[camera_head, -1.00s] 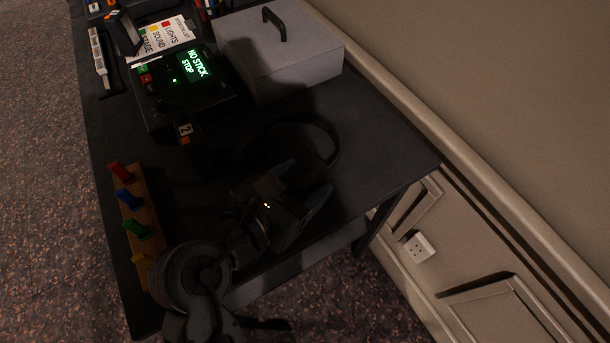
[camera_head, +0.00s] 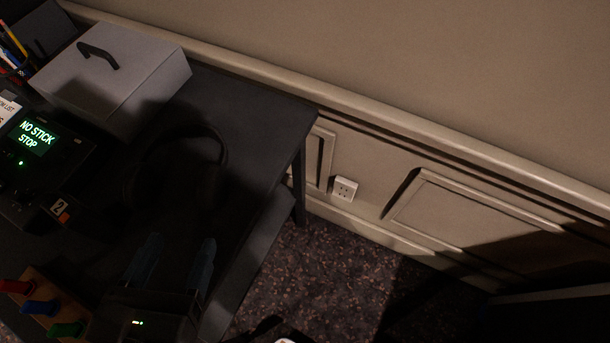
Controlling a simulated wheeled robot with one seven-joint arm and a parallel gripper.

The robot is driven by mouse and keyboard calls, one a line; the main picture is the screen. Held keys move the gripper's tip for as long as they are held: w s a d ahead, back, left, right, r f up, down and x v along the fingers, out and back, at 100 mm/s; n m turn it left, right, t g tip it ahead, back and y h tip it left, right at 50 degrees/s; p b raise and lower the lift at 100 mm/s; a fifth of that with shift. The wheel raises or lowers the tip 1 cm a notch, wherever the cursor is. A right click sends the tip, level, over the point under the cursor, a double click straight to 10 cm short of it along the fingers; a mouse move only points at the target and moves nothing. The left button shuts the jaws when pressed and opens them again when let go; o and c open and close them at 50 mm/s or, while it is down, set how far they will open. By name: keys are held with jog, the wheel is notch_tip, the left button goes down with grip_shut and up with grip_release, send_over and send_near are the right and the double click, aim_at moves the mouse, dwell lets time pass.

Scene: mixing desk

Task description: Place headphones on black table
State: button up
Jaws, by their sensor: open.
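The dark headphones (camera_head: 222,150) lie on the black table (camera_head: 262,110), near its right end and in front of the grey box. Their band shows as a thin dark arc; the ear cups are hard to make out in the shadow. My gripper (camera_head: 174,258) is at the lower left of the picture, over the table's near edge. Its two bluish fingers are apart and point toward the headphones, with nothing between them. A gap shows between the fingertips and the headphones.
A grey box (camera_head: 112,78) with a black handle stands at the back. A control unit (camera_head: 38,150) with a lit green screen is at the left. A wooden block with coloured pegs (camera_head: 40,308) is at the lower left. The wall (camera_head: 400,80) runs behind; open carpet (camera_head: 300,275) lies right.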

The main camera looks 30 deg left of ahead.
jog(key=w+d+f+m, duration=0.2)
jog(key=d+f+m, duration=0.1)
jog(key=d+m, duration=0.4)
jog(key=w+d+f+m+g, duration=0.1)
jog(key=w+d+f+m, duration=0.2)
jog(key=d+m, duration=0.35)
jog(key=w+d+f+m, duration=0.2)
jog(key=d+f+m, duration=0.15)
jog(key=d, duration=0.55)
jog(key=s+d+r+m+t+h, duration=0.2)
jog(key=s+d+r+m+h, duration=0.1)
jog(key=d+m, duration=0.6)
jog(key=s+d+r+m+t+h, duration=0.2)
jog(key=s+d+r+m, duration=0.4)
jog(key=m, duration=0.9)
jog(key=d+r+h, duration=0.1)
jog(key=d+r, duration=0.1)
jog(key=d, duration=0.2)
jog(key=shift+r+m, duration=0.3)
